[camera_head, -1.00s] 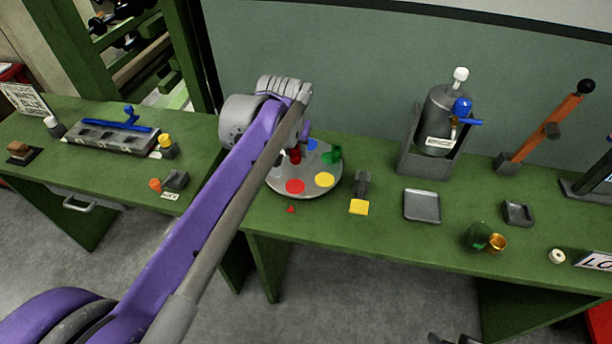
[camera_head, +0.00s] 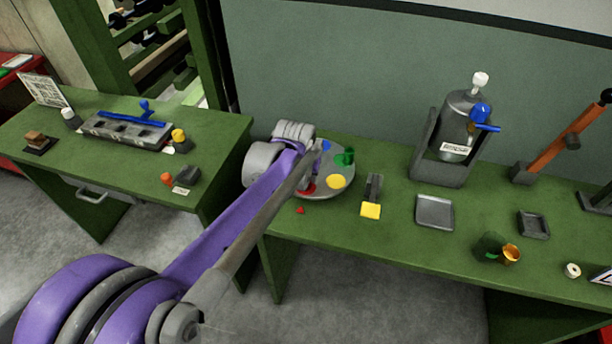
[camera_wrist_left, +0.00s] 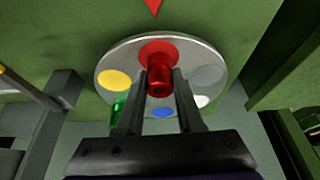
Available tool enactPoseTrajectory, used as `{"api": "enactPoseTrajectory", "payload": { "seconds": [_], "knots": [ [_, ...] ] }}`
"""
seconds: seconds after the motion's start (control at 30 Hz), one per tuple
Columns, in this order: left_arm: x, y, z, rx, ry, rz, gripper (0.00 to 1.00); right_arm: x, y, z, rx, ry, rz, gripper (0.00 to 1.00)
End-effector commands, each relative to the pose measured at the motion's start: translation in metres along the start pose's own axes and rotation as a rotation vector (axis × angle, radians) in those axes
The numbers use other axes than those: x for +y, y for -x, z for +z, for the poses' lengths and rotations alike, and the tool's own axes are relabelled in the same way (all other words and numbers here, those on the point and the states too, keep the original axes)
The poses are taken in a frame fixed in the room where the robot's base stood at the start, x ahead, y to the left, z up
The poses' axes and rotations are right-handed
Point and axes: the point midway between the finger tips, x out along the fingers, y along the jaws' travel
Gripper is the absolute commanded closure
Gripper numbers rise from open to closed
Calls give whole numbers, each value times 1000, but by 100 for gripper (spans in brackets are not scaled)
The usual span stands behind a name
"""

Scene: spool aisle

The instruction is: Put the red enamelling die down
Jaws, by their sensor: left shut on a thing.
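My left gripper (camera_wrist_left: 160,92) is shut on the red enamelling die (camera_wrist_left: 158,82), a small red cylinder between its fingers in the left wrist view. The die is over the round grey plate (camera_wrist_left: 207,56), beside and partly overlapping its red spot (camera_wrist_left: 157,48). Whether it touches the plate I cannot tell. In the head view my arm reaches the left side of the plate (camera_head: 322,196) and hides the die; part of the red spot (camera_head: 307,191) shows. A green die (camera_head: 345,157) stands on the plate's far side. My right gripper is out of view.
Yellow (camera_head: 336,181) and blue (camera_head: 326,146) spots mark the plate. A small red marker (camera_head: 300,211) lies before it. A grey holder with a yellow pad (camera_head: 370,211), a grey tray (camera_head: 435,211) and a canister (camera_head: 462,125) stand to the right on the green bench.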

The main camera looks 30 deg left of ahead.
Motion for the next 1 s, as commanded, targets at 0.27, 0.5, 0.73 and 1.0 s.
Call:
{"api": "enactPoseTrajectory", "payload": {
  "seconds": [0.27, 0.5, 0.73, 1.0],
  "knots": [
    [0, -3, 1, 0, 0, 0, 51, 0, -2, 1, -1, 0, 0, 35],
    [0, -3, 1, 0, 0, 0, 34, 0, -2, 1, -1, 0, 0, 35],
    [0, 3, -1, 0, 0, 0, 34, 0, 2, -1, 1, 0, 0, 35],
    [0, 52, 0, 0, 0, 0, 34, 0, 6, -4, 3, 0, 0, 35]
  ]
}}
